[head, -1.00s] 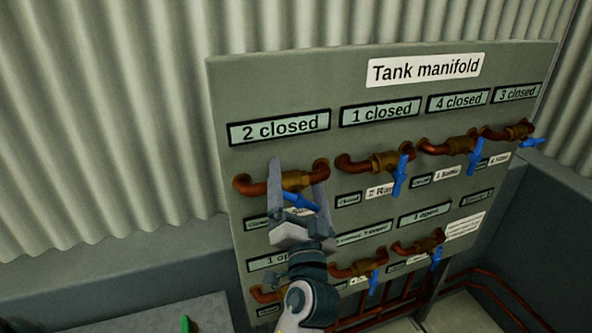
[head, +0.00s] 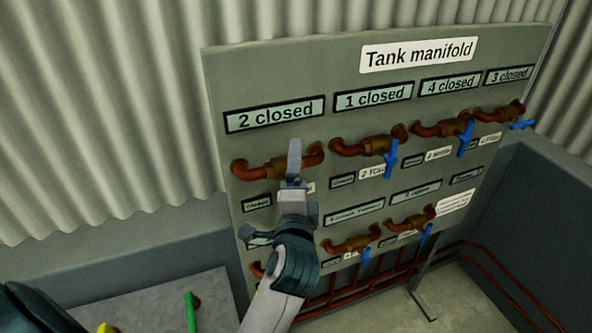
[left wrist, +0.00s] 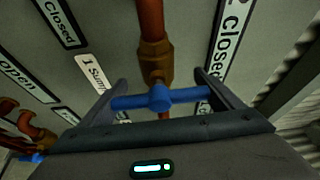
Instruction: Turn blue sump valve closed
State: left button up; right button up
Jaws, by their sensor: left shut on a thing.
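The blue valve handle (left wrist: 160,97) sits crosswise on a brass valve body (left wrist: 155,60) in the left wrist view. A label beside it reads "1 Sum..." (left wrist: 96,73), cut off. My left gripper (left wrist: 160,77) has one finger at each end of the handle and is shut on it. In the head view my left gripper (head: 293,160) is seen edge-on in front of the upper-left brass valve (head: 277,169), under the "2 closed" display (head: 275,115). It hides the handle there. My right gripper is not in view.
The Tank manifold panel (head: 225,75) carries several other valves with blue handles, such as one to the right (head: 391,160). Copper pipes (head: 490,275) run below. A grey surface with a green lever (head: 191,312) and a yellow knob (head: 104,328) lies at lower left.

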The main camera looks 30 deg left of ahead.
pick_arm(q)
jog(key=shift+m, duration=0.3)
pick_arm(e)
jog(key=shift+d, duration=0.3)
pick_arm(q)
jog(key=o, duration=0.9)
jog(key=shift+o, duration=0.2)
jog(key=shift+w, duration=0.1)
jog(key=shift+f, duration=0.1)
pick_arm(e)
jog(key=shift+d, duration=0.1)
